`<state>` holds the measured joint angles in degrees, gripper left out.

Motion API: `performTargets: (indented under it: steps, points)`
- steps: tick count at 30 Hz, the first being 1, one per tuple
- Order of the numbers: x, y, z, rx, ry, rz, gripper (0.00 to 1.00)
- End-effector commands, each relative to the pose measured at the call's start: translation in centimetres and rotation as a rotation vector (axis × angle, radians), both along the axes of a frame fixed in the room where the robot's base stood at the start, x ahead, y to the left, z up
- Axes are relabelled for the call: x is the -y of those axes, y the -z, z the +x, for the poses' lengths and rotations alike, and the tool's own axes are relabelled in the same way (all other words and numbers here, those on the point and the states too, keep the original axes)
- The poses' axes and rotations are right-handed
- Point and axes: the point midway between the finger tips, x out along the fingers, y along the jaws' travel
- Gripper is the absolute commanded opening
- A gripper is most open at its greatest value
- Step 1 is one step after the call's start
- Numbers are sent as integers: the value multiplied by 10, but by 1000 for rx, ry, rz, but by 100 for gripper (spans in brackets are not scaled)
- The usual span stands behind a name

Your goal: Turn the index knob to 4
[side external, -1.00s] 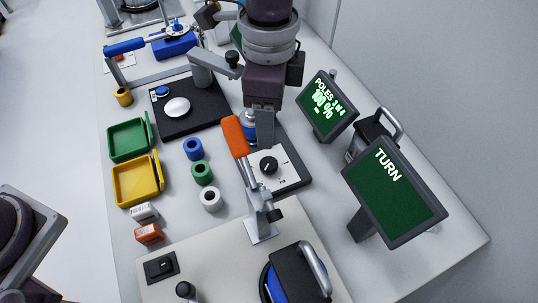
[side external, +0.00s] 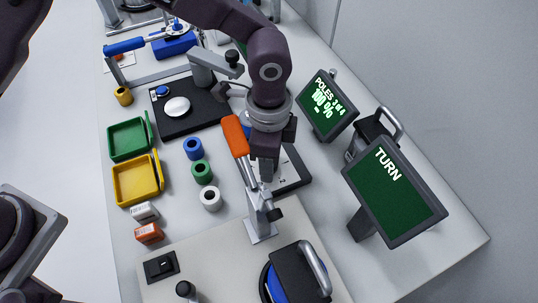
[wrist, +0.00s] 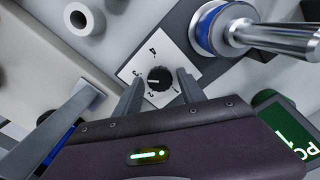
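The index knob (wrist: 159,78) is a round black knob with a white mark, on a white dial plate (wrist: 187,58) printed with numbers. In the wrist view the mark points left, toward the side with the 3; its exact setting is hard to read. The 4 stands near the plate's upper corner. My gripper (wrist: 160,79) is open, with one fingertip on each side of the knob and visible gaps to both. In the side view my gripper (side external: 264,176) hides the knob and most of the plate (side external: 292,166).
An orange-handled clamp (side external: 235,136) stands close beside my gripper. A blue and metal part (wrist: 215,30) sits near the plate. Blue, green and white rings (side external: 202,172) lie to the left. Screens read "POLES" (side external: 327,105) and "TURN" (side external: 393,190).

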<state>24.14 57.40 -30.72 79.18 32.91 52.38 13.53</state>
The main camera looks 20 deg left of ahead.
Motion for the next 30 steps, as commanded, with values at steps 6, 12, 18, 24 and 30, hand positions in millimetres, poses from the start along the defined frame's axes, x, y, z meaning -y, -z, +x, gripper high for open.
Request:
performTargets:
  steps: [6,12,18,24,30]
  points:
    - [0,0,0,0,0,0,1]
    - [0,-1,0,0,8,0,0]
    - [0,-1,0,0,74,0,0]
    - [0,-1,0,0,221,-1,0]
    - [0,-1,0,1,410,-1,0]
